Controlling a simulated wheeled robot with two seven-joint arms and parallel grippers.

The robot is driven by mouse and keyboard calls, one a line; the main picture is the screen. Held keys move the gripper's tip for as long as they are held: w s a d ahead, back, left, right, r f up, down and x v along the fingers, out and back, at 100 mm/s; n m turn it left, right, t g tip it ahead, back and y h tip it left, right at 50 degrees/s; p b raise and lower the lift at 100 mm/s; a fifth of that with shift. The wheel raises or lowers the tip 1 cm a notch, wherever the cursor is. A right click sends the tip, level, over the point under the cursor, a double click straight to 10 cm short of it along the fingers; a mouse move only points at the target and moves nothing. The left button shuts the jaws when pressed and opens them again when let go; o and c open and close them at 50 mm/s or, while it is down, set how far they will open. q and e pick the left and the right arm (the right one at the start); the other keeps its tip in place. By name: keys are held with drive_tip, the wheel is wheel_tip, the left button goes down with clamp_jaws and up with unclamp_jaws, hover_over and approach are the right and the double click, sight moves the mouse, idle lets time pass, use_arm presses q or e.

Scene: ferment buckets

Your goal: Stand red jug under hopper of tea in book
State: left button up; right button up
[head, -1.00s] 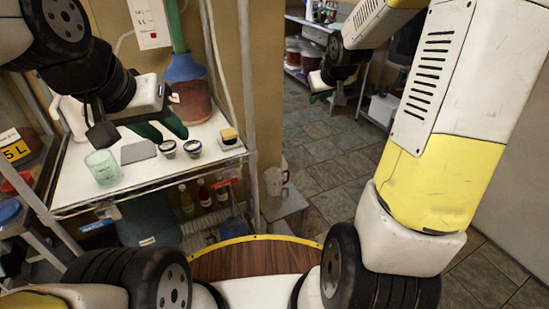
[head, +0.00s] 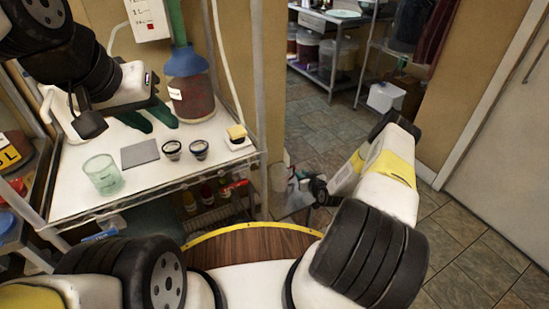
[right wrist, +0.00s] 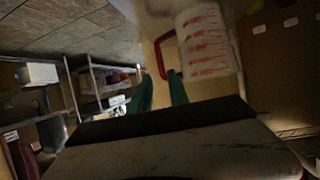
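A pale jug with red markings and a red handle shows in the right wrist view (right wrist: 210,45). In the head view the jug (head: 279,177) stands low beside the shelf, partly hidden. My right gripper (right wrist: 160,80) is open, its two green fingers apart and close to the red handle; I cannot tell whether they touch it. In the head view its fingers are not clear. My left gripper (head: 146,117) is open and empty above the white shelf. A vessel with a blue top and dark red body (head: 192,97) stands at the shelf's back; I cannot tell whether it is the tea hopper.
The white shelf (head: 125,136) holds a greenish glass (head: 102,174), a grey square (head: 140,153), two small dark-rimmed cups (head: 172,149) and a sponge-like block (head: 237,133). A marked white panel (head: 148,18) hangs above. Bottles stand below. The tiled floor (head: 330,150) is open at the right.

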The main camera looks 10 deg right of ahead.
sight(294, 170)
drive_tip(key=shift+a+f, duration=0.2)
drive_tip(key=shift+f, duration=0.35)
drive_tip(key=shift+w+a+f, duration=0.15)
drive_tip(key=shift+w, duration=0.05)
drive_tip(key=x, duration=0.7)
drive_tip(key=shift+w, duration=0.15)
clamp_jaws()
idle(0.7)
